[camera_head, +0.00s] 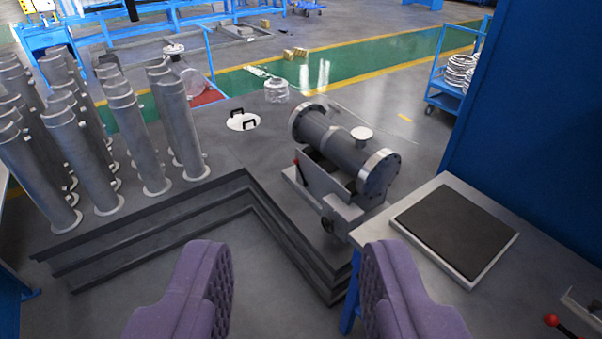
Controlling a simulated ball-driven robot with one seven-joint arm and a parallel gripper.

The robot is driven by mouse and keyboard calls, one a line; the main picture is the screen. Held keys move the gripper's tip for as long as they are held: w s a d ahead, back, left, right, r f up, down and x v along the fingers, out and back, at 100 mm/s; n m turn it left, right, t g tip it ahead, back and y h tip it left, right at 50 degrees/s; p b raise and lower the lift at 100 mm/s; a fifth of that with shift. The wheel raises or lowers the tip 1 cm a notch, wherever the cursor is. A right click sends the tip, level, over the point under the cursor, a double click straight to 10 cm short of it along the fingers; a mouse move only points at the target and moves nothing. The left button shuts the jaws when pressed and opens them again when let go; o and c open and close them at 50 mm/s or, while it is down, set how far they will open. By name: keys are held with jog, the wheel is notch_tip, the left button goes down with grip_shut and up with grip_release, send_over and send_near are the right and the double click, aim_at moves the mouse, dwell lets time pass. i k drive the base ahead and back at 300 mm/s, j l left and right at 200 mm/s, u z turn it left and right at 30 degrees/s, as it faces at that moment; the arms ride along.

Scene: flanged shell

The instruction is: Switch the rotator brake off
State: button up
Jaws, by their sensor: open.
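My gripper (297,255) shows as two purple padded fingers at the bottom of the view. They are wide apart with nothing between them. Ahead and slightly right, a grey flanged shell (345,148) lies tilted on a metal rotator stand (322,198). A small lever with a red knob (296,162) stands on the stand's left side. Another lever with a red ball (551,319) shows at the bottom right, cut by the frame. I cannot tell which is the brake. My fingers touch none of these.
Several tall grey cylinders (125,120) stand at left on a stepped dark platform (150,235). A table with a dark-topped plate (455,232) is at right, beside a blue wall (545,130). A blue trolley (452,75) stands farther back.

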aim_at(295, 161)
jog(key=i+j+u, duration=0.25)
jog(key=i, duration=1.15)
jog(key=i+j+u, duration=0.2)
jog(key=i, duration=1.2)
jog(key=i+z, duration=0.2)
jog(key=i, duration=0.3)
jog(key=i+j+z, duration=0.25)
jog(key=i, duration=0.2)
jog(key=i+j+z, duration=0.2)
jog(key=i, duration=0.3)
